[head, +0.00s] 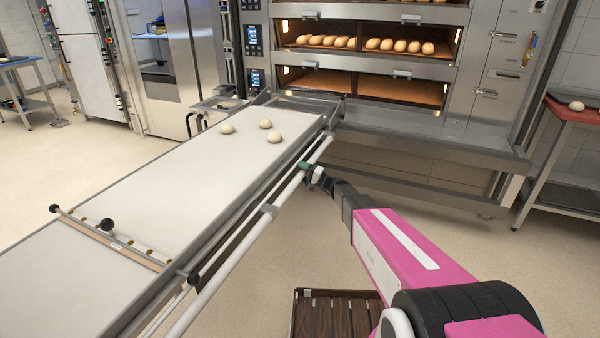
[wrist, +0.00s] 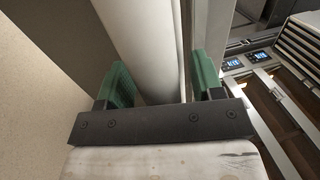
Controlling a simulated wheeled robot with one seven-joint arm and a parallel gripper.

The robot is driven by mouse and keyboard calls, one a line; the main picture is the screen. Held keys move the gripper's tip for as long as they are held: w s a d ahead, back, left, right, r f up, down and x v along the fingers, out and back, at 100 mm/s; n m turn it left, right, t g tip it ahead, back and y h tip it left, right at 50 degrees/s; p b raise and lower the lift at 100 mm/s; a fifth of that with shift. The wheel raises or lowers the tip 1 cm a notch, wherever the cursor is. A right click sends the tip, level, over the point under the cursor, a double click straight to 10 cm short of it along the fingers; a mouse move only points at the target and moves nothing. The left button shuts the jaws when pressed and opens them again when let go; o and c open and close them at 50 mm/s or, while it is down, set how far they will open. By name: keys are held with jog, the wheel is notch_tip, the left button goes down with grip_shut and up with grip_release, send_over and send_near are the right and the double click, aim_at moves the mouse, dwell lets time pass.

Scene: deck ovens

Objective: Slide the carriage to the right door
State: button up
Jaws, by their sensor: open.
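The carriage (head: 170,185) is a long loader with a white belt and metal sides, its far end at the left part of the deck oven. A white rail (head: 240,252) runs along its right side and fills the middle of the wrist view (wrist: 140,35). My gripper (head: 308,168) is at this rail, near the carriage's far end. In the wrist view the green fingers (wrist: 163,82) are apart, one on each side of the rail; I cannot tell if they touch it. The right door opening (head: 402,90) of the lower deck is lit and looks empty.
Three dough balls (head: 264,124) lie on the belt's far end. A crossbar with black knobs (head: 107,225) spans the belt. Loaves (head: 399,46) sit in the upper deck. A steel ledge (head: 430,140) runs below the oven. Floor right of the carriage holds a slatted wooden item (head: 335,315).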

jog(key=shift+w+a, duration=0.1)
jog(key=shift+a, duration=0.25)
jog(key=shift+d, duration=0.1)
grip_shut()
